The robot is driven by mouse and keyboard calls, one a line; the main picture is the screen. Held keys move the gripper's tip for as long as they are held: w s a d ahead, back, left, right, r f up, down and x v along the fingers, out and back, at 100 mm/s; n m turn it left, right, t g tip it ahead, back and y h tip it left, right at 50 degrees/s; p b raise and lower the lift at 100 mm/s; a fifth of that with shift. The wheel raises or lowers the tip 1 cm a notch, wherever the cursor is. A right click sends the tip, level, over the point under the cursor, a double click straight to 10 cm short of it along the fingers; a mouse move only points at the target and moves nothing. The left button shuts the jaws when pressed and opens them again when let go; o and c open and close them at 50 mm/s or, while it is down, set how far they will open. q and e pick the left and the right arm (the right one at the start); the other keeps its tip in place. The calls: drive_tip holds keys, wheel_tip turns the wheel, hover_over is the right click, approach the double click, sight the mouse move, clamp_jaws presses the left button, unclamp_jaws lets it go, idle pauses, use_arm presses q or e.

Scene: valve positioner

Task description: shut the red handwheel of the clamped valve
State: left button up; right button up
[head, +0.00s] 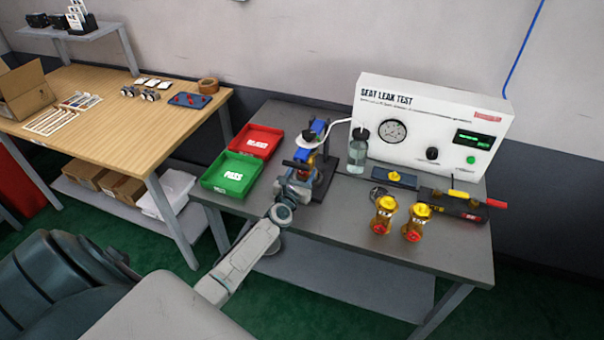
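The clamped valve (310,161) is held upright in a stand with a blue clamp (320,128) and a black post. Only a small brass part of it shows. Its red handwheel is hidden behind my gripper or too small to make out. My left gripper (302,172) is at the valve, its arm coming up from the lower left of centre. Its fingers overlap the valve in the picture; I cannot tell whether they are open or shut, or whether they touch it. My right gripper is not in view.
Two loose brass valves with red handwheels (382,215) (415,223) stand to the right. Green PASS (206,184) and red REJECT (236,143) trays lie left. A water bottle (358,153), white tester (428,112) and black tool (452,204) are near.

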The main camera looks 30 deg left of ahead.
use_arm(q)
drive_tip(key=shift+w, duration=0.1)
drive_tip(key=c, duration=1)
drive_tip(key=shift+o, duration=0.2)
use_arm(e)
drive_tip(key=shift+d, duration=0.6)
